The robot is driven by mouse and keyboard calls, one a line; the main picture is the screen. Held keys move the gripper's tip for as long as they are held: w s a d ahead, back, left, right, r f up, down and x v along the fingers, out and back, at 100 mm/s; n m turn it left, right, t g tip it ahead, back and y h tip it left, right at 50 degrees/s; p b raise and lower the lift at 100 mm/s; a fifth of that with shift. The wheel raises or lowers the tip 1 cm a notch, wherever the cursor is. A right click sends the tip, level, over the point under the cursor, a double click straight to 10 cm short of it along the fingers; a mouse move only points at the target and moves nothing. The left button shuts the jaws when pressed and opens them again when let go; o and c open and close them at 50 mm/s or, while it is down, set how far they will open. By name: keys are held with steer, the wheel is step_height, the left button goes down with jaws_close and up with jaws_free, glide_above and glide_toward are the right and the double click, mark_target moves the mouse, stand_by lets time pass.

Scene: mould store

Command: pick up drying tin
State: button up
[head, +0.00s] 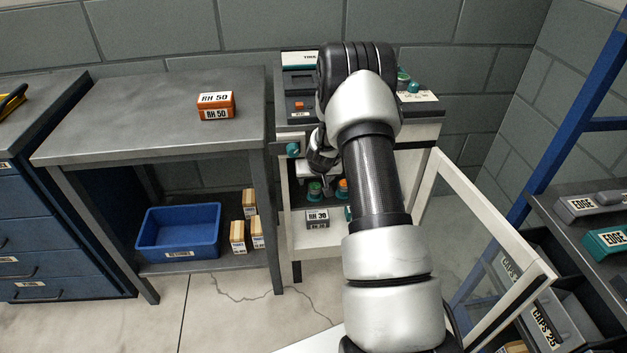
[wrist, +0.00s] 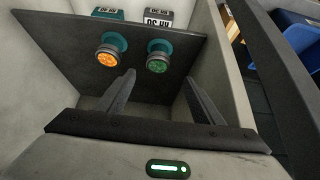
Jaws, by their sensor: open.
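Two small round tins with teal bodies stand in the open white cabinet: one with a green face (head: 315,188) and one with an orange face (head: 342,187). Which one is the drying tin I cannot tell. In the wrist view the green-faced tin (wrist: 158,58) lies beyond and roughly between my fingertips, and the orange-faced tin (wrist: 107,56) is beside it, outside the fingers. My gripper (wrist: 160,77) is open, with nothing between its fingers. In the head view my arm hides part of the cabinet inside.
A grey RH 30 box (head: 317,217) is low in the cabinet. The cabinet's glazed door (head: 497,215) stands open at right. A bench (head: 150,120) at left holds an orange RH 50 box (head: 216,105), with a blue bin (head: 179,231) on its lower shelf. A blue rack (head: 573,110) stands far right.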

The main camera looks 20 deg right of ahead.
mark_target(315, 185)
steer(key=b+x, duration=0.1)
steer(key=x, duration=0.2)
steer(key=b+x, duration=0.1)
steer(key=x, duration=0.3)
steer(key=shift+d+f, duration=0.25)
steer(key=shift+d, duration=0.05)
steer(key=c, duration=1.1)
steer(key=shift+r, duration=0.5)
steer(key=s+a+p, duration=0.1)
steer(key=s, duration=0.4)
steer(key=s+a+p, duration=0.1)
steer(key=s+a, duration=0.1)
steer(key=s, duration=0.4)
steer(key=s+a, duration=0.2)
steer(key=s, duration=0.4)
steer(key=shift+s+f+p, duration=0.15)
steer(key=shift+p, duration=0.25)
